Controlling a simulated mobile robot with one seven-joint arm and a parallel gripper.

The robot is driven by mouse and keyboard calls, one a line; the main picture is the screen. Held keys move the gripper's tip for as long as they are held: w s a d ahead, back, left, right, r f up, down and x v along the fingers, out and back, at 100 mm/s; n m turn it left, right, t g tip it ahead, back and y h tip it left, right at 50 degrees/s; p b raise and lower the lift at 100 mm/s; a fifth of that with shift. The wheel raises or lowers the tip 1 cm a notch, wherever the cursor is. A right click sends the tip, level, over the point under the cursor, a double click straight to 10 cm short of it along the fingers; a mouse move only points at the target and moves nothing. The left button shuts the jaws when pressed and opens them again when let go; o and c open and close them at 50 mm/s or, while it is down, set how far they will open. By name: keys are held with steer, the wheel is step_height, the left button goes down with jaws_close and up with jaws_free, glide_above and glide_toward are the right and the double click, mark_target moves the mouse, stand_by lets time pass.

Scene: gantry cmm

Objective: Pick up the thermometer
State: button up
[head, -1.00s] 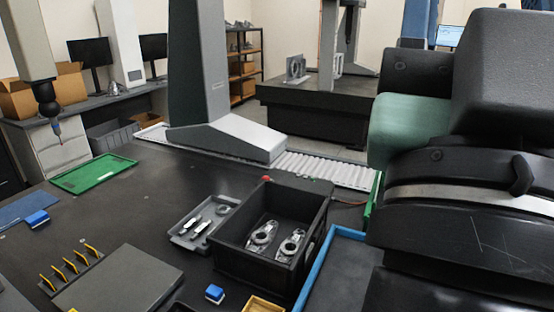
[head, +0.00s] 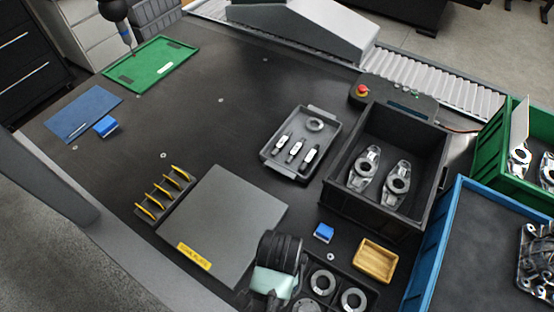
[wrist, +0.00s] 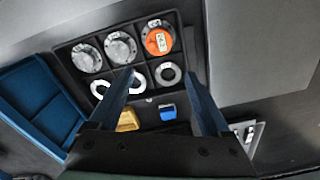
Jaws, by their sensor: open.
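No thing is plain enough for me to call it the thermometer for certain. A small thin pale strip (head: 80,128) lies on the blue mat (head: 78,104) at the left of the head view. Three slim dark tools with pale middles (head: 296,150) lie in the grey tray (head: 271,158). My gripper (wrist: 158,77) shows in the wrist view with its two blue fingers wide apart and nothing between them. It is above the dark compartment organizer (wrist: 113,78). In the head view my arm hides part of that organizer, and the fingertips do not show.
The organizer holds rings, grey discs and an orange disc (wrist: 158,40). A flat grey plate (head: 225,222), yellow-edged rack (head: 165,195), small blue block (head: 323,232), wooden tray (head: 374,260) and deep black bin (head: 380,215) stand nearby. The table middle is clear.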

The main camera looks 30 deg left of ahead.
steer(key=f, duration=0.5)
steer(key=s+f, duration=0.1)
steer(key=f, duration=0.1)
steer(key=shift+d+f, duration=0.1)
steer(key=shift+f, duration=0.25)
steer(key=shift+w+f, duration=0.15)
steer(key=shift+f, duration=2.6)
jaws_close()
steer(key=shift+r, duration=0.15)
